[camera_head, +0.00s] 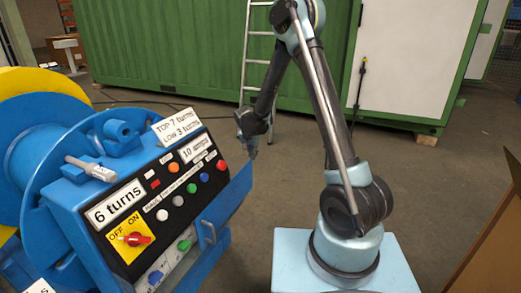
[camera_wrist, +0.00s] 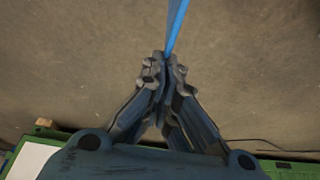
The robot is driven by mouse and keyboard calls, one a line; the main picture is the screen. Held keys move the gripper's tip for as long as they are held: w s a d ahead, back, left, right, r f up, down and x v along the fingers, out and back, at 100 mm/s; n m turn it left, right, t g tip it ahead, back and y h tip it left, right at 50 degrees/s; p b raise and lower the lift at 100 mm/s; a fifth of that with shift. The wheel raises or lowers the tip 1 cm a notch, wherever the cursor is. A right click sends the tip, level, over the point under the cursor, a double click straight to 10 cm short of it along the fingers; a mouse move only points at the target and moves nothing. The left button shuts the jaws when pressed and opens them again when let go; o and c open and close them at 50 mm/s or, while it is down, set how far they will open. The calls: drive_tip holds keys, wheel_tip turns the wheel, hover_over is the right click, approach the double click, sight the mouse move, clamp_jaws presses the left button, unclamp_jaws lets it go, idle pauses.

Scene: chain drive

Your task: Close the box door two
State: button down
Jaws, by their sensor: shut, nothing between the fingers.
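The blue control box (camera_head: 75,205) stands at the left in the head view, with a black panel of buttons and a red switch. A blue door panel (camera_head: 226,196) sticks out from its right side, standing open. No label marks it as door two. My gripper (camera_head: 251,152) is shut and empty, pointing down just above the door's far upper corner. In the wrist view the closed fingertips (camera_wrist: 165,62) meet the end of the door's thin blue edge (camera_wrist: 176,25). I cannot tell whether they touch it.
A blue reel (camera_head: 35,160) stands behind the box at the left. A green container (camera_head: 180,50) and a ladder (camera_head: 257,55) stand at the back. A brown panel (camera_head: 490,240) is at the right edge. The floor behind the door is clear.

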sight(246, 167)
drive_tip(key=s+a, duration=0.1)
drive_tip(key=s, duration=0.2)
drive_tip(key=s+a, duration=0.1)
drive_tip(key=s, duration=0.2)
drive_tip(key=s+a, duration=0.1)
drive_tip(key=s, duration=0.2)
drive_tip(key=shift+s+a, duration=0.25)
drive_tip(key=shift+w, duration=0.1)
